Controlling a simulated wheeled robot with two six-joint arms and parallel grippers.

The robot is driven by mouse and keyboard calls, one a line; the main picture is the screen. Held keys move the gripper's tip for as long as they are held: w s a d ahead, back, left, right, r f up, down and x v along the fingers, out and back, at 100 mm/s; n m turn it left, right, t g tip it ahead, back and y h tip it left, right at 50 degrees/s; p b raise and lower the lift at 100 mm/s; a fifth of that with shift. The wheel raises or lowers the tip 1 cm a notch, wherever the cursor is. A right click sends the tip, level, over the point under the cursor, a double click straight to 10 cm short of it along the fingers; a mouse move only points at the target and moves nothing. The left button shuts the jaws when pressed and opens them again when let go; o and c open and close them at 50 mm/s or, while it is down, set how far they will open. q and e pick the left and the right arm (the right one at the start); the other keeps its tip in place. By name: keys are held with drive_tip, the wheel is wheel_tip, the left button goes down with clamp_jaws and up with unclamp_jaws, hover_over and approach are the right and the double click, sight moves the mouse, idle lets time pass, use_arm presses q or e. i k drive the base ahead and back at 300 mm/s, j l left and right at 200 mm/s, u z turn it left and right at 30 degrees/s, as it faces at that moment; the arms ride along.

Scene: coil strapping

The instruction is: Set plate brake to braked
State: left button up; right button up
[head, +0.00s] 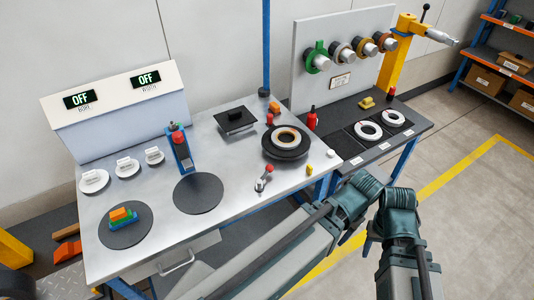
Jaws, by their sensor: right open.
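The dark round plate (272,152) carries a dark coil with a pale ring on the bench's right part. A small grey lever with a red ball knob (264,178) sits on the bench just in front of it. It looks like the plate brake; its setting cannot be read. Another red knob (270,118) stands behind the plate. My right gripper (398,198) is open, at the lower right in front of the dark side table, well apart from the lever. My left gripper (352,196) is beside it, over the bench's right edge; its jaws cannot be made out.
The sloped box (120,115) at the back left has two displays reading OFF. A blue post tool with a red top (180,148) stands mid-bench.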

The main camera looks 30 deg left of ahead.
sight(269, 169)
drive_tip(key=j+u, duration=0.15)
drive_tip(key=u, duration=0.9)
